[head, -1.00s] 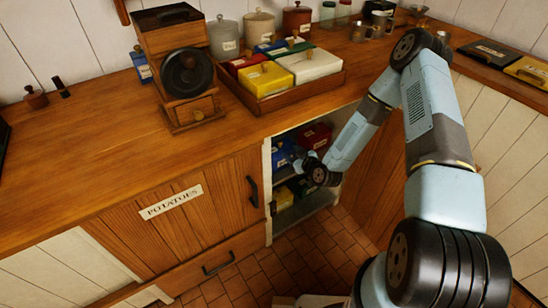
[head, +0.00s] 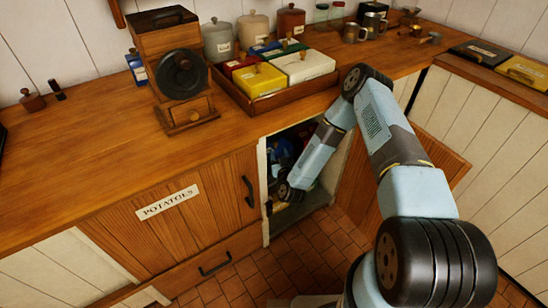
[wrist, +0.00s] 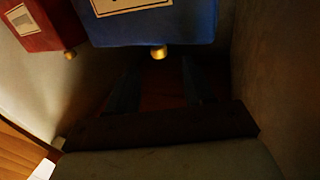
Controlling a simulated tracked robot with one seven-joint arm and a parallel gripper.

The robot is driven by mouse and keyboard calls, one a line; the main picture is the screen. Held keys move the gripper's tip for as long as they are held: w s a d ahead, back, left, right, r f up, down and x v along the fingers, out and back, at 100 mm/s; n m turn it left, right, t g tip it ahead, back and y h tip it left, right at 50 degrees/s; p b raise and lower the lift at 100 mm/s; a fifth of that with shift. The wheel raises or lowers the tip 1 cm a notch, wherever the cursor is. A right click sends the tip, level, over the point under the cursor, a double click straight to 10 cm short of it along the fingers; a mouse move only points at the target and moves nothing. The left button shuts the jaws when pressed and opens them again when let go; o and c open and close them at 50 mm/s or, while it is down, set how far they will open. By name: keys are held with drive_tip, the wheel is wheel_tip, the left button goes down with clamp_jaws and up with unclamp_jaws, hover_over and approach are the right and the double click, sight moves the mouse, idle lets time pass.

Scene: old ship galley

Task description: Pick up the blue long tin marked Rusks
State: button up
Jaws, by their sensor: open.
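A blue tin (wrist: 190,28) with a pale label and a brass knob (wrist: 158,52) is at the top of the wrist view, cut off by the frame edge. Its lettering cannot be read, so I cannot tell whether it is marked Rusks. My gripper (wrist: 160,88) is open; its two dark fingers stand apart just below the tin in the picture, with nothing seen between them. Whether they touch the tin is too dark to tell. In the head view my gripper is hidden inside the low cupboard, behind my own wrist.
A red tin (wrist: 38,27) with a knob stands left of the blue one. Cupboard walls are close on both sides. In the head view, the open cupboard door (head: 440,160) is to the right, and a wooden tray (head: 255,103) of tins stands on the counter above.

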sight(276, 145)
drive_tip(key=shift+x, duration=3.6)
drive_tip(key=shift+c, duration=0.2)
clamp_jaws()
